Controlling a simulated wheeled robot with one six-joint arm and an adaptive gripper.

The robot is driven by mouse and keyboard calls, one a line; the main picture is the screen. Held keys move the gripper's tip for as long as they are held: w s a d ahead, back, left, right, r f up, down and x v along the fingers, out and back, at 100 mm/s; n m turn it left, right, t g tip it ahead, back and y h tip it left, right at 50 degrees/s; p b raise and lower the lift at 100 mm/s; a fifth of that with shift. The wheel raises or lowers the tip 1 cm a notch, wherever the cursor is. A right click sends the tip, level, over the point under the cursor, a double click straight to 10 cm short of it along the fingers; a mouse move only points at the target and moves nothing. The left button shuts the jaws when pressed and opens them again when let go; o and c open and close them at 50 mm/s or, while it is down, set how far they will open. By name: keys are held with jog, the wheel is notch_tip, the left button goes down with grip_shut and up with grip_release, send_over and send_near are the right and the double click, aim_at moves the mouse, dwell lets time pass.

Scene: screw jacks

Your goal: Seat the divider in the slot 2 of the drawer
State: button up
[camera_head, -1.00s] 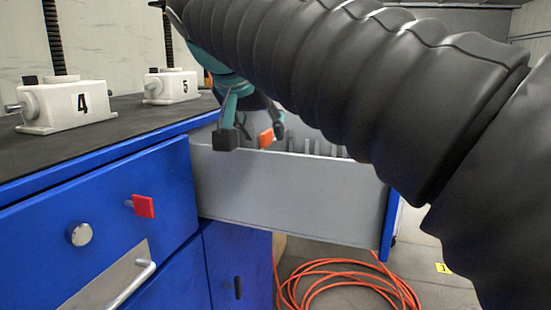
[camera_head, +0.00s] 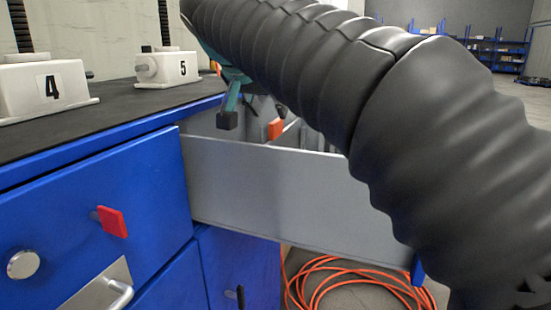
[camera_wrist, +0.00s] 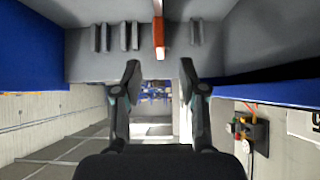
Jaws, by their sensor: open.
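The drawer (camera_head: 270,190) is pulled out of the blue cabinet, its grey side wall facing me. A divider with an orange tab (camera_head: 275,128) stands inside it; in the wrist view the tab (camera_wrist: 158,38) lies among several grey slot ribs (camera_wrist: 129,36). Most of the divider's panel is hidden, and I cannot tell which slot it is in or how deep it sits. My gripper (camera_wrist: 160,75) is open and empty, its fingers apart on either side of the tab's line and short of it. In the head view one fingertip (camera_head: 227,120) shows above the drawer wall.
White blocks marked 4 (camera_head: 45,88) and 5 (camera_head: 167,67) stand on the black bench top (camera_head: 90,118). A red tab (camera_head: 113,221) and a round knob (camera_head: 23,264) stick out of the cabinet front. An orange hose (camera_head: 340,280) lies coiled on the floor.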

aim_at(275, 121)
jog(key=shift+x, duration=3.1)
jog(key=shift+s+f, duration=0.1)
grip_shut()
